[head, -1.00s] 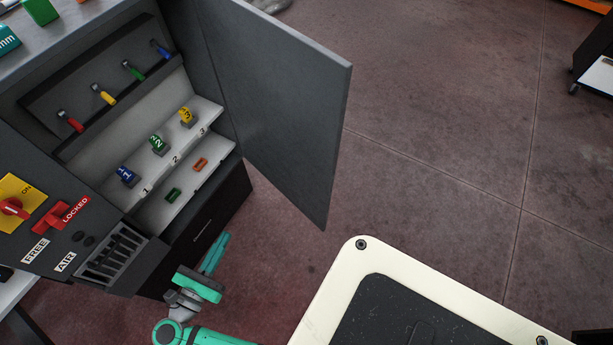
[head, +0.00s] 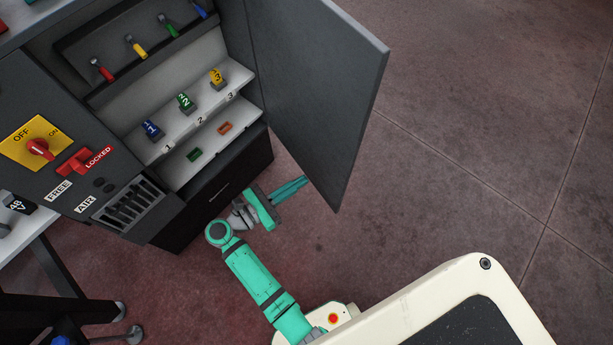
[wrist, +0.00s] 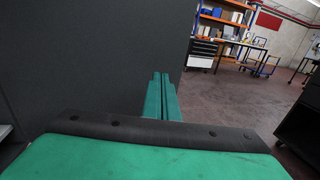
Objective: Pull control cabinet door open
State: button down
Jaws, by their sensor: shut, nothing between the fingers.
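The control cabinet door (head: 325,95) is a dark grey panel. It stands swung wide open to the right of the cabinet in the head view. The cabinet interior (head: 180,90) is exposed. My gripper (head: 302,182) is green, shut and empty, below the door near its lower edge. In the wrist view the shut fingers (wrist: 162,97) point forward, and a large dark grey surface, apparently the door (wrist: 90,70), fills the left side. I cannot tell whether the fingers touch it.
Numbered blocks (head: 184,101) and coloured-handled tools (head: 136,46) sit inside the cabinet. A drawer front (head: 222,185) is below. A yellow switch plate (head: 35,140) and red locked lever (head: 76,162) are on the left panel. Floor (head: 480,130) right of the door is clear.

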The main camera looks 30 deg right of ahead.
aim_at(336, 159)
jog(key=d, duration=0.4)
jog(key=w+d, duration=0.1)
jog(key=d, duration=0.7)
jog(key=shift+w, duration=0.4)
jog(key=shift+a, duration=0.1)
